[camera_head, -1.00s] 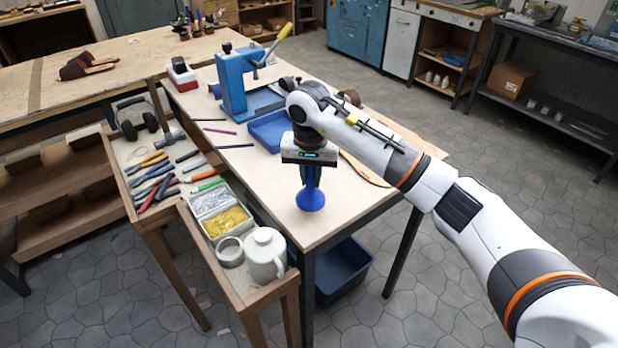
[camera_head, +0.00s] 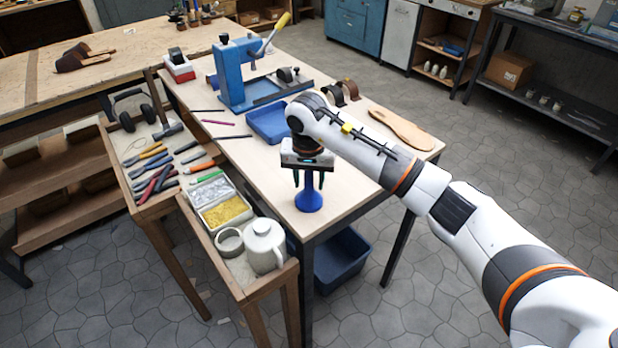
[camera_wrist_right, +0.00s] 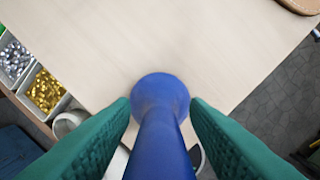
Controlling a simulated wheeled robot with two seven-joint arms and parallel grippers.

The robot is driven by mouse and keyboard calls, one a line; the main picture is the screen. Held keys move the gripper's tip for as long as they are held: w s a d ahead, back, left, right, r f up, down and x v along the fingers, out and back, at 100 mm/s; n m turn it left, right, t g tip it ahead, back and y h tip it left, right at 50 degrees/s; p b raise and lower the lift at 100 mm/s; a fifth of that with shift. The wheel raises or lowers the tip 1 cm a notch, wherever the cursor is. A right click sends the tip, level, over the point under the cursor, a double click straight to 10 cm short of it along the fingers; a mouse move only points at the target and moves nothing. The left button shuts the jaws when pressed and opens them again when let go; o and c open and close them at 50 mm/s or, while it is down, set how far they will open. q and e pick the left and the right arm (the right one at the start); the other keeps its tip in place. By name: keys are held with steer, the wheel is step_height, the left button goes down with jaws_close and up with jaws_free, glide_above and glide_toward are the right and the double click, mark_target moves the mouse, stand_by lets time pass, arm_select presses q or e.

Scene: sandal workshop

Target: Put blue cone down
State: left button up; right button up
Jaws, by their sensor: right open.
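The blue cone (camera_head: 308,200) stands upright on the pale wooden table near its front corner, with its wide base down. My right gripper (camera_head: 308,181) is above it, pointing down, with its fingers on either side of the cone's narrow upper part. In the right wrist view the cone (camera_wrist_right: 160,110) runs between the two green fingers (camera_wrist_right: 160,125), with gaps showing beside it. The right gripper is open. The cone's top is hidden under the gripper. My left gripper is not in view.
A blue tray (camera_head: 268,124) and a blue press (camera_head: 237,75) stand behind. A tan sole (camera_head: 402,128) lies right. The table's front edge is close.

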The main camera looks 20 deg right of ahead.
mark_target(308, 178)
steer(key=shift+r, duration=0.1)
steer(key=shift+r, duration=0.2)
steer(key=r+b, duration=0.1)
steer(key=r, duration=0.2)
steer(key=r+b, duration=0.1)
steer(key=r, duration=0.3)
steer(key=s+r+b, duration=0.1)
steer(key=r, duration=0.2)
steer(key=shift+a+r, duration=0.3)
steer(key=shift+s+r, duration=0.15)
steer(key=shift+r, duration=0.35)
